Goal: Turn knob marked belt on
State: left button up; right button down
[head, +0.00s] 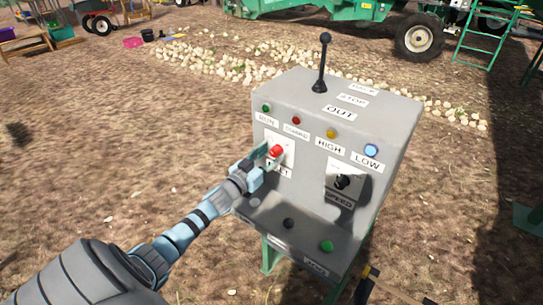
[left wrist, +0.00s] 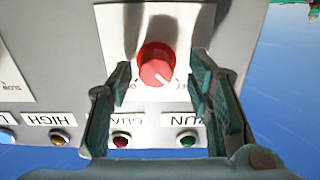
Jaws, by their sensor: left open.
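The red knob (head: 276,151) sits on a white plate on the sloped front of a grey control box (head: 378,125). The word under it is partly hidden by my gripper, so I cannot read it fully. In the left wrist view the red knob (left wrist: 157,65) has a white pointer line slanting to the lower right, toward partly covered small lettering. My left gripper (head: 265,161) is open at the knob. Its two fingers (left wrist: 161,75) stand on either side of the knob, with gaps showing. My right gripper is not in view.
A black knob (head: 342,182) marked SPEED is to the right. Several lamps line the panel, including a blue one (head: 371,151). A black lever (head: 322,62) stands on top. A green button (head: 326,246) is on the lower ledge. Onions (head: 210,66) and a green machine lie behind.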

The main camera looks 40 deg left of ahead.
pick_arm(q)
jog(key=shift+w+d+r, duration=0.1)
jog(key=shift+w+d, duration=0.05)
jog(key=shift+w, duration=0.15)
jog(key=shift+w, duration=0.1)
jog(key=shift+c, duration=0.2)
